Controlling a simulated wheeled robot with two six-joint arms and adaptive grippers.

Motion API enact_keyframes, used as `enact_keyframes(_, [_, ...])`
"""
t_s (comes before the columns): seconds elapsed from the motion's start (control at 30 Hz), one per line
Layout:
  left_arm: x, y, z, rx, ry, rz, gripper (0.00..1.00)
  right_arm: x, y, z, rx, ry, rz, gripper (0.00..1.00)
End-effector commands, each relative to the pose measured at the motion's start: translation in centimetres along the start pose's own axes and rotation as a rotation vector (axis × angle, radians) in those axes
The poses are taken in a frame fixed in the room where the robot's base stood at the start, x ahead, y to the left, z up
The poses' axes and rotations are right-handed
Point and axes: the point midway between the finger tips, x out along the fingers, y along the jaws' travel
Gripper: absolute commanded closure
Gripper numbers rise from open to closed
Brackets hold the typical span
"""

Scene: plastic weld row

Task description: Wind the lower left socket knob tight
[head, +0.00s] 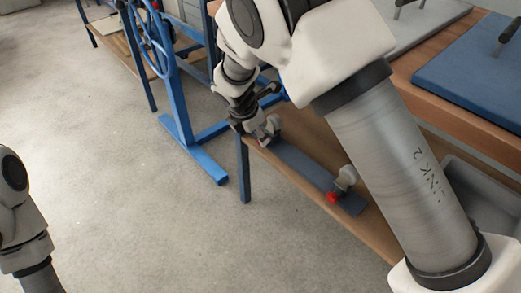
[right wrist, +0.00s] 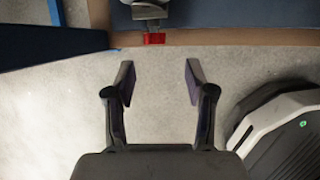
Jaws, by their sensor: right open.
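Two grey sockets sit on a blue-grey strip (head: 300,165) on a low wooden shelf. The left socket (head: 270,127) is close to my right gripper (head: 247,112), and its knob is hidden in the head view. The right socket (head: 345,178) has a red knob (head: 332,197) on its near side. In the right wrist view, a red knob (right wrist: 154,39) sticks out from a grey socket (right wrist: 150,13) at the shelf edge. It lies ahead of my open, empty fingers (right wrist: 157,82), roughly centred between them and not touching. My left gripper is out of view.
A blue frame with a handwheel (head: 155,45) stands left of the shelf. A blue leg (head: 244,168) supports the shelf's left end. Blue and grey boards lie on the higher bench (head: 450,95) at right. The concrete floor in front is clear.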

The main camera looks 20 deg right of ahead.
Motion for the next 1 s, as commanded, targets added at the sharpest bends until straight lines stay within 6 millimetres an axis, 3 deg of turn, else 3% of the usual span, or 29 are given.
enact_keyframes(0.13, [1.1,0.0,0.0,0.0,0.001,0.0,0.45,0.1,0.6,0.4,0.01,-0.009,0.023,0.45])
enact_keyframes(0.4, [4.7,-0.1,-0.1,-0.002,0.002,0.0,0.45,5.5,0.6,0.3,0.012,-0.007,0.021,0.45])
enact_keyframes(0.5, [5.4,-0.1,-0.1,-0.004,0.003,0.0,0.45,6.6,0.7,0.4,0.012,-0.008,0.022,0.45])
enact_keyframes(0.8, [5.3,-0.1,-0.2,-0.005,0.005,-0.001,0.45,6.9,0.8,0.6,0.01,-0.009,0.021,0.45])
enact_keyframes(0.87, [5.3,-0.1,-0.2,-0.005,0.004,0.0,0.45,6.9,0.8,0.6,0.01,-0.009,0.021,0.63])
enact_keyframes(0.97, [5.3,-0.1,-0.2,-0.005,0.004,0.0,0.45,6.9,0.8,0.6,0.01,-0.009,0.021,0.99])
enact_keyframes(1.0, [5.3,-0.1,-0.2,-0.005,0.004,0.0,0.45,6.9,0.8,0.6,0.01,-0.009,0.021,1.0])
